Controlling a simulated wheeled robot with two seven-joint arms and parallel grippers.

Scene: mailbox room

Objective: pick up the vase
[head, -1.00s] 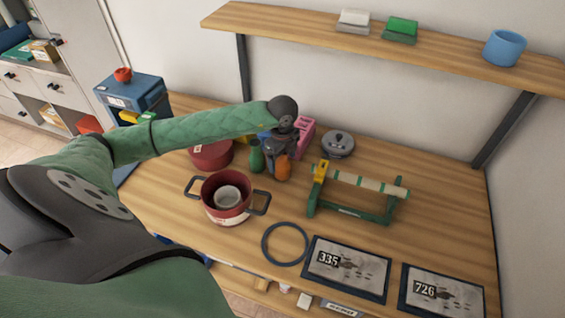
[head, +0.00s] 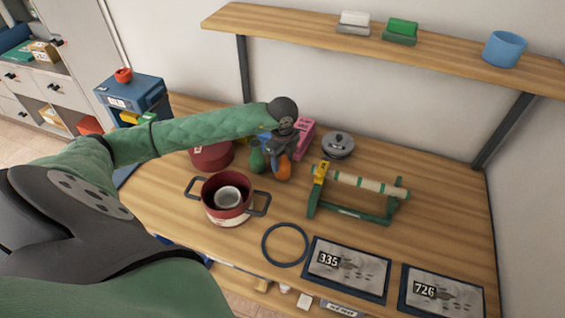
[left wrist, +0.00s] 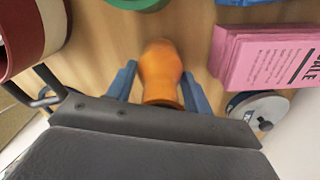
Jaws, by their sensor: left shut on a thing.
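An orange vase (head: 283,168) stands near the back of the wooden table, partly hidden by my left gripper (head: 280,153). In the left wrist view the orange vase (left wrist: 160,72) sits between the blue fingers of my left gripper (left wrist: 158,85), which is shut on it from both sides. Whether its base is off the table is hard to tell. A green rounded object (head: 257,161) is just left of the vase. My right gripper is not in view.
A red two-handled pot (head: 238,213) is in front on the left. A green-framed roller stand (head: 350,212) is to the right. A shelf (head: 290,23) runs above.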

